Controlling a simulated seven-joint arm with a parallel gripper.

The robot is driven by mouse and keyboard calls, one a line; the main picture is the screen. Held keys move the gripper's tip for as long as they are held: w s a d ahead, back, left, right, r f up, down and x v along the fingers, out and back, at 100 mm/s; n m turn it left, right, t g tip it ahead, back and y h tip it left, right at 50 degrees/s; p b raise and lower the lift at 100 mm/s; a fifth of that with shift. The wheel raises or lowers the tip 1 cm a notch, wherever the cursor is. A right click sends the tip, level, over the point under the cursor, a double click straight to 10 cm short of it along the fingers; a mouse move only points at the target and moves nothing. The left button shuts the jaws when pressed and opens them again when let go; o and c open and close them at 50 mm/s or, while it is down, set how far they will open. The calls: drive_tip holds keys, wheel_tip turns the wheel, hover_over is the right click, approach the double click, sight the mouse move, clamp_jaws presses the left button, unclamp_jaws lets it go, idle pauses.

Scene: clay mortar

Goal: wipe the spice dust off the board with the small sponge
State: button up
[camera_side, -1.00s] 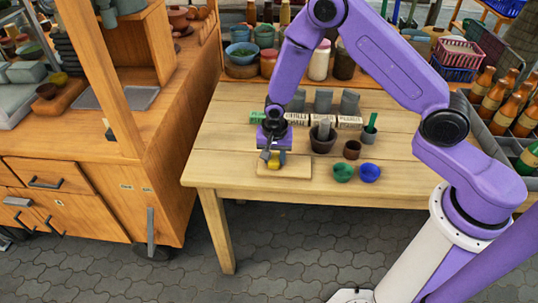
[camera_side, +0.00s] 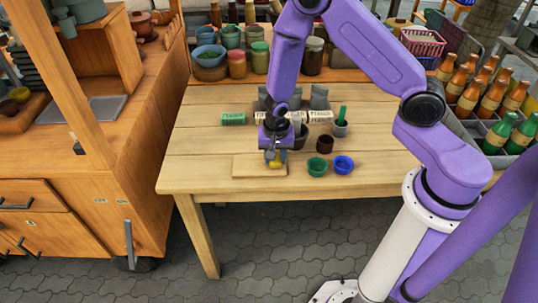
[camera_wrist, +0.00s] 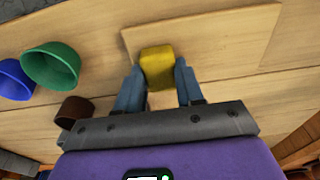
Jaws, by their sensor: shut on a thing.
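My gripper (camera_side: 275,157) points down over the right end of the pale wooden board (camera_side: 248,166). It is shut on the small yellow sponge (camera_wrist: 157,68), whose lower part also shows in the side view (camera_side: 276,165). In the wrist view the sponge sits between my two fingers, overlapping the near left corner of the board (camera_wrist: 215,40). Whether the sponge presses on the board or is just above it, I cannot tell. No spice dust can be made out on the visible wood.
A green bowl (camera_side: 317,169) and a blue bowl (camera_side: 343,165) stand just right of the board.

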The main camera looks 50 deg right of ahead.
drive_tip(key=shift+s+d, duration=0.35)
drive_tip(key=shift+s, duration=0.05)
drive_tip(key=shift+w+a+r, duration=0.1)
drive_tip(key=shift+r, duration=4)
